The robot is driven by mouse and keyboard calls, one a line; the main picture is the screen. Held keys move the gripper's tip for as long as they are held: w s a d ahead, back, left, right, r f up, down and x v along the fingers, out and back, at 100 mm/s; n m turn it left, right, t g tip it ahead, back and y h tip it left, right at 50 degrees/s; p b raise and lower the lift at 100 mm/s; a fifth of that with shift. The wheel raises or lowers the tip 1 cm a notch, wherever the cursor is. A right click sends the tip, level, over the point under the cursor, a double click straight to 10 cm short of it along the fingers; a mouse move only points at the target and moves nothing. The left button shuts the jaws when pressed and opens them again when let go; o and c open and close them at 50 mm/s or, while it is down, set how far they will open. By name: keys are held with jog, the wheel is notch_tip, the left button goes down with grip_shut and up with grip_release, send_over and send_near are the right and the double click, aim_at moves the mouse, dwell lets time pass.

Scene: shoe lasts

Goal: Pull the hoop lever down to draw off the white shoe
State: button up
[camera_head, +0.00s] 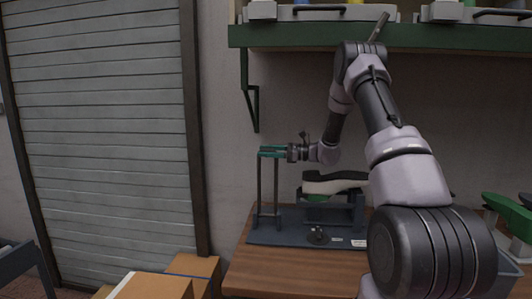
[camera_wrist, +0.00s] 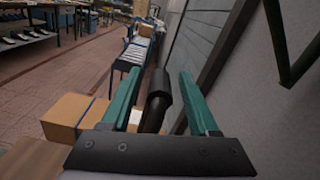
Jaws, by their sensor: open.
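The hoop lever (camera_head: 276,190) stands upright at the left end of a dark bench fixture (camera_head: 290,238), with two grey posts rising to its top. My gripper (camera_head: 268,151) is at the top of the hoop, its teal fingers pointing left. In the wrist view my gripper (camera_wrist: 158,76) is open, with a dark round bar (camera_wrist: 158,95) between its fingers. I cannot tell whether either finger touches it. The white shoe (camera_head: 328,187), with a black upper part, sits on the fixture to the right of the hoop, above a green part. My arm hides some of the fixture's right side.
The fixture stands on a wooden bench (camera_head: 260,268). A green shelf (camera_head: 300,37) with bins hangs above. Green shoe lasts (camera_head: 505,212) are at the far right. Cardboard boxes (camera_head: 190,270) stand left of the bench by a roller shutter (camera_head: 100,140).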

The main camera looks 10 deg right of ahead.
grip_shut()
dwell(1.4)
